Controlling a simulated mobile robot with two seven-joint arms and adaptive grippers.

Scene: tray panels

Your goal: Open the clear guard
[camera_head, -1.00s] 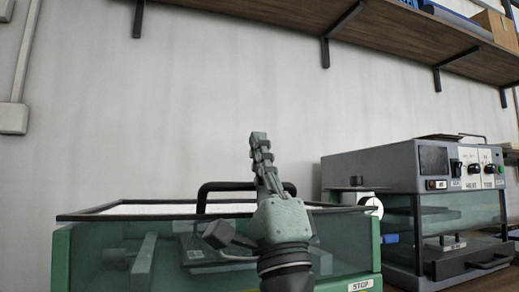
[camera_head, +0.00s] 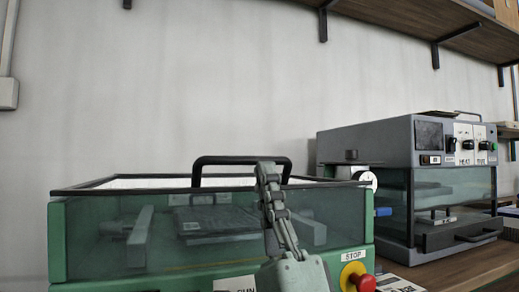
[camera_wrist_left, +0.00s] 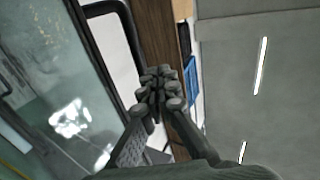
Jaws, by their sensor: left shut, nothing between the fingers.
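The clear guard (camera_head: 115,235) is a see-through cover with a dark rim on a green machine (camera_head: 57,245). It lies closed, with a black arched handle (camera_head: 225,160) standing on top. In the left wrist view the guard's clear panel (camera_wrist_left: 45,50) fills the left side and the handle (camera_wrist_left: 128,25) shows at top. My left gripper (camera_head: 268,172) is shut and empty, pointing up in front of the handle's right end. In the left wrist view its fingertips (camera_wrist_left: 158,88) are together beside the handle; I cannot tell whether they touch it. My right gripper is not in view.
A red stop button (camera_head: 366,283) on a yellow base sits at the machine's front right. A grey oven-like machine (camera_head: 385,145) stands on the bench to the right. A wooden shelf (camera_head: 400,25) on black brackets hangs above. The wall space over the guard is free.

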